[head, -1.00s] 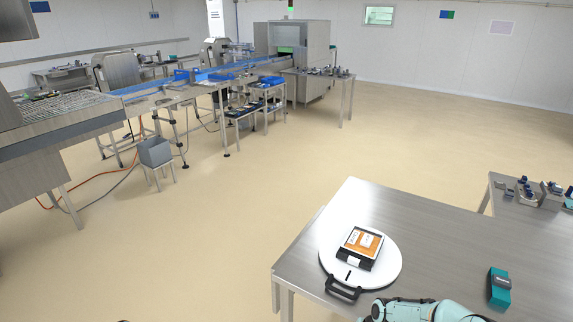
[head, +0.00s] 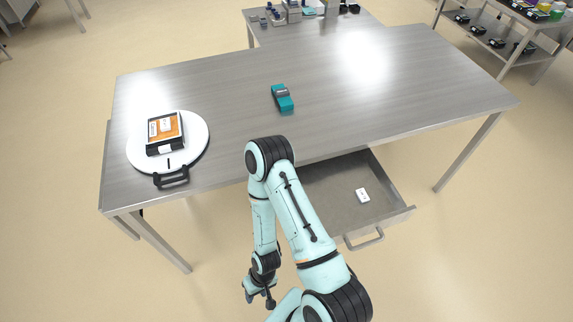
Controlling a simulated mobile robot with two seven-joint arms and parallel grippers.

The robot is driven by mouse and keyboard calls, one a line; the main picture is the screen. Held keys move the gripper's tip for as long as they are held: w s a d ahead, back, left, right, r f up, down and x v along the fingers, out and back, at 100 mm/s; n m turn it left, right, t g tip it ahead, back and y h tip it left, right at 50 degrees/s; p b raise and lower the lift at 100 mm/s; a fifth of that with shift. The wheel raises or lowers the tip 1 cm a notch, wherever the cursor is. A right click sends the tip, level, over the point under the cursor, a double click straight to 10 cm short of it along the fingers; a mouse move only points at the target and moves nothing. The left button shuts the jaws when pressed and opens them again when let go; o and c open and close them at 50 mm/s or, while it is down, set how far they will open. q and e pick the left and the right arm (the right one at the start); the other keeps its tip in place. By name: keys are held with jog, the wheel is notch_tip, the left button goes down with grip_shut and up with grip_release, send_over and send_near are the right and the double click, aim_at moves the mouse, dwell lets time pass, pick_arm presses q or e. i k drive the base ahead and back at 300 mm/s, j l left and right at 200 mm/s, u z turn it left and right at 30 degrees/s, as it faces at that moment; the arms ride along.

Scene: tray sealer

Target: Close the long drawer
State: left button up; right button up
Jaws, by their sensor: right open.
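The long drawer (head: 335,190) hangs under the front of the steel table (head: 215,100) and is pulled out. A small white box (head: 362,195) lies inside it. Its front has a bar handle (head: 364,240) near the lower edge. My right arm covers the left part of the drawer. My right gripper (head: 259,296) is low, left of the drawer and apart from the handle. It is open and holds nothing. My left gripper is not in view.
On the table are a round white board (head: 200,151) with a black handle and an orange-filled tray (head: 178,130), and a teal device (head: 283,98). A shelf rack (head: 500,45) stands at the back right. The floor right of the drawer is clear.

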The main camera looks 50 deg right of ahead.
aim_at(331, 185)
jog(key=z, duration=2.85)
